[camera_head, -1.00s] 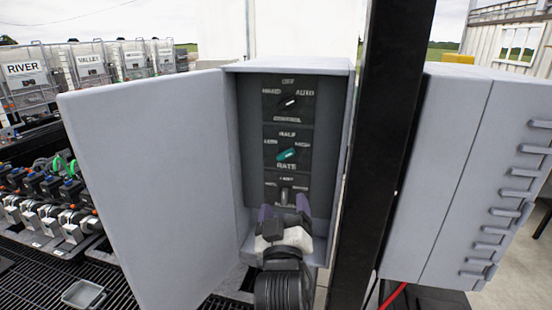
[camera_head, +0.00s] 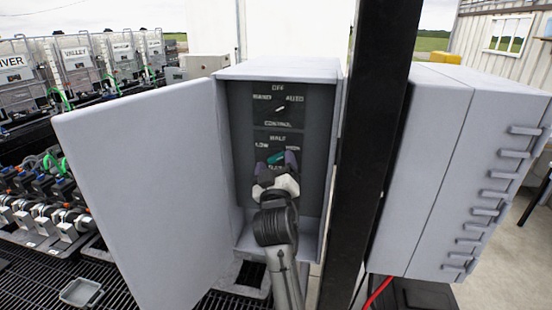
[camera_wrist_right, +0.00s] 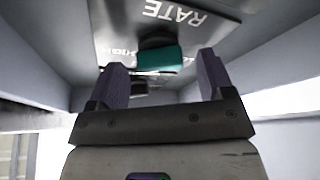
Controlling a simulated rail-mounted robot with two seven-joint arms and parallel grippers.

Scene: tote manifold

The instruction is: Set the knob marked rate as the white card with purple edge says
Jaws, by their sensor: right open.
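The rate knob is teal (camera_head: 276,158) and sits on the middle plate inside the open grey box (camera_head: 326,190), between the LOW and HIGH marks and below HALF. It also shows in the right wrist view (camera_wrist_right: 158,59), between and beyond the fingertips. My right gripper (camera_head: 277,162) is open in front of it, with its purple fingers (camera_wrist_right: 163,72) to either side of the knob; whether they touch it I cannot tell. The gripper hides the lower part of the rate plate and the plate below. The card with purple edge is not seen. My left gripper is not in view.
The control knob (camera_head: 280,108) is above on its own plate. The box's open door (camera_head: 140,190) stands at left and a black post (camera_head: 372,150) at right. Several labelled totes (camera_head: 80,62) and valves are at far left. A small tray (camera_head: 80,292) lies on the grating.

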